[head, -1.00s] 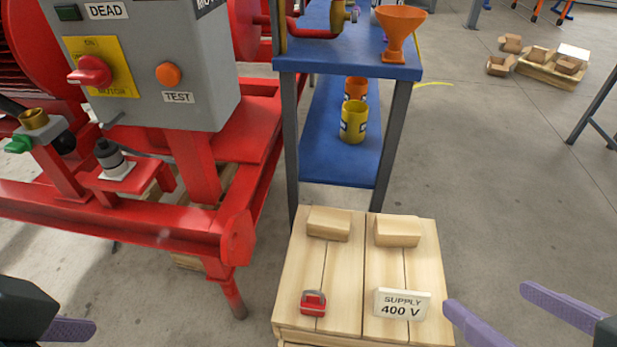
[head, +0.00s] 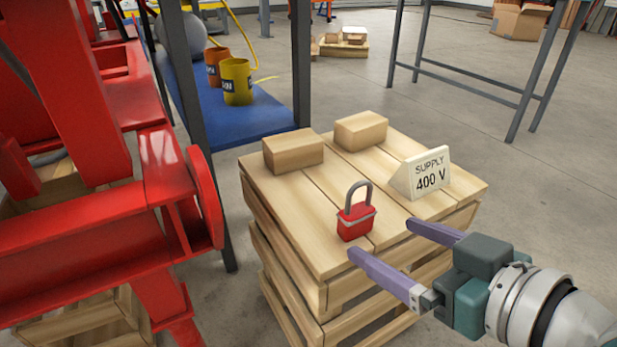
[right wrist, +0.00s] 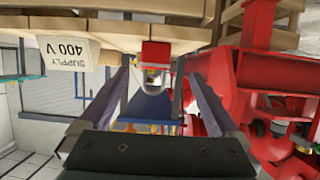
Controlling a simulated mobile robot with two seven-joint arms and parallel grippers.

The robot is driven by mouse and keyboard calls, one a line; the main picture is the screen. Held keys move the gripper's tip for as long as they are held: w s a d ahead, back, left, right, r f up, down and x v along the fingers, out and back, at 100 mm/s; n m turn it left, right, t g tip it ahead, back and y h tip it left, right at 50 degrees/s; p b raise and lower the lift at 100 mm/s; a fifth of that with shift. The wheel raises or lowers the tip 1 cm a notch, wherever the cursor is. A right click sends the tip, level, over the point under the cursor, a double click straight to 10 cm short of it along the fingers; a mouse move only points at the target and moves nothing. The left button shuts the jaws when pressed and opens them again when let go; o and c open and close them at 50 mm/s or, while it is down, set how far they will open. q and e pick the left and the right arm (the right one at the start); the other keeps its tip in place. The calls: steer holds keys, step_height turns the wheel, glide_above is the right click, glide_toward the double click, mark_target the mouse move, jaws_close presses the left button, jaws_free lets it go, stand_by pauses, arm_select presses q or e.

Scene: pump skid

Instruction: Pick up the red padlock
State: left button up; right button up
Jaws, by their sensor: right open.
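The red padlock (head: 356,222) with its grey shackle stands upright on the wooden pallet stack (head: 290,215), near its front edge. It also shows in the right wrist view (right wrist: 155,50), which is upside down. My right gripper (head: 380,240) is open, with its two purple fingers pointing at the padlock from the front right. In the right wrist view the padlock lies in line with the gap, around the fingertips (right wrist: 155,70). I cannot tell whether it is between them or just beyond. No contact is visible. My left gripper is out of view.
A white "SUPPLY 400 V" sign (head: 428,173) stands to the right of the padlock. Two wooden blocks (head: 293,151) (head: 361,130) sit at the pallet's back. A red steel frame (head: 90,235) stands close at left. A blue shelf (head: 235,120) holds mugs behind.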

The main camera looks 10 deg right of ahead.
mark_target(363, 220)
steer(key=shift+w+a+f+b, duration=0.1)
steer(key=shift+w+f+b, duration=0.15)
steer(key=shift+w, duration=0.4)
steer(key=shift+w+f+b, duration=0.15)
steer(key=shift+w+f, duration=0.05)
steer(key=shift+w, duration=0.4)
steer(key=b+x, duration=0.3)
steer(key=x, duration=0.1)
steer(key=shift+w+f, duration=0.15)
steer(key=shift+f, duration=0.05)
steer(key=shift+w+a+b, duration=0.1)
steer(key=shift+w+b, duration=0.2)
steer(key=shift+w, duration=0.2)
steer(key=shift+s, duration=0.1)
steer(key=shift+c, duration=0.6)
jaws_close()
steer(key=shift+r, duration=0.15)
step_height(363, 220, up, 20)
steer(key=p, duration=1.3)
